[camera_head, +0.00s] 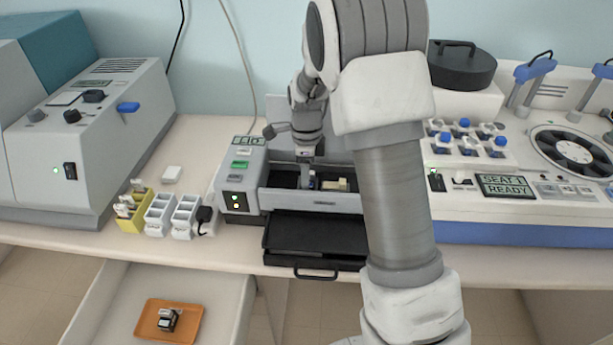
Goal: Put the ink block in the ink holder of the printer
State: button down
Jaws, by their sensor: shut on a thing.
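The printer (236,180) is a grey machine with a small screen, a green button and lit lamps, in the middle of the bench. Its open bay (285,180) lies to the right of the panel, with a raised lid behind. My gripper (307,182) points down into this bay, its fingers small and partly hidden. I cannot tell whether the held piece touches the holder. My arm hides the bay's right end.
A black tray (290,240) juts out below the printer. Left are white racks (158,214), a yellow rack (133,212) and a grey machine (90,140). An open drawer (110,310) holds an orange tray (190,325). A centrifuge machine (530,215) stands right.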

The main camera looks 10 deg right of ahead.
jog(key=shift+f, duration=0.2)
jog(key=shift+c, duration=0.7)
grip_release()
jog(key=shift+r, duration=0.1)
